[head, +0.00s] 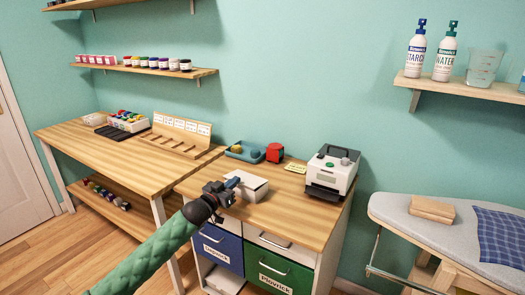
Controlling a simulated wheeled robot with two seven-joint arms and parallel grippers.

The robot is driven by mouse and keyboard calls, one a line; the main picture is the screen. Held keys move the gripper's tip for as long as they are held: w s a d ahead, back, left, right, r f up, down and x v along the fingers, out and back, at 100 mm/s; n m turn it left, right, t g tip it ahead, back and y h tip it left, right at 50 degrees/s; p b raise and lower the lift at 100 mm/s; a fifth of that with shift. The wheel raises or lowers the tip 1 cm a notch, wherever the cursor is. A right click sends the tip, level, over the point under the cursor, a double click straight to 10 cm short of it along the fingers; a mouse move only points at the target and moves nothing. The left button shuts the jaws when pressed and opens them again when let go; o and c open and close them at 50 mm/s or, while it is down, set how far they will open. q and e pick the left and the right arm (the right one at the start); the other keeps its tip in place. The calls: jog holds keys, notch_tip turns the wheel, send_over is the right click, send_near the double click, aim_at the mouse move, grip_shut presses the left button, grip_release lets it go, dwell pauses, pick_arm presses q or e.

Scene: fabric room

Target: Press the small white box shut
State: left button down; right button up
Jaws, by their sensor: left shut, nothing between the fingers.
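The small white box (256,191) sits on the wooden top of the middle cabinet, near its front left part. Its far and right sides show. Its left end is partly hidden behind my left gripper, and I cannot tell how far its lid stands open. My left gripper (233,183) is shut and empty at the left end of the box, with its tips close to the box's upper edge. I cannot tell whether they touch it. My right gripper is not in view.
A white machine (331,172) stands right of the box. A blue tray (245,152), a red object (275,153) and a yellow label (295,168) lie behind it. The cabinet top (285,212) is clear in front and to the right. An ironing board (440,230) stands further right.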

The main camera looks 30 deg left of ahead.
pick_arm(q)
jog(key=shift+s+f, duration=0.2)
jog(key=shift+f, duration=0.5)
jog(key=shift+s+f, duration=0.1)
jog(key=shift+f, duration=0.55)
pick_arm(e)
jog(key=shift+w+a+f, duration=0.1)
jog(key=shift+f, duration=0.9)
pick_arm(q)
jog(key=shift+f, duration=0.1)
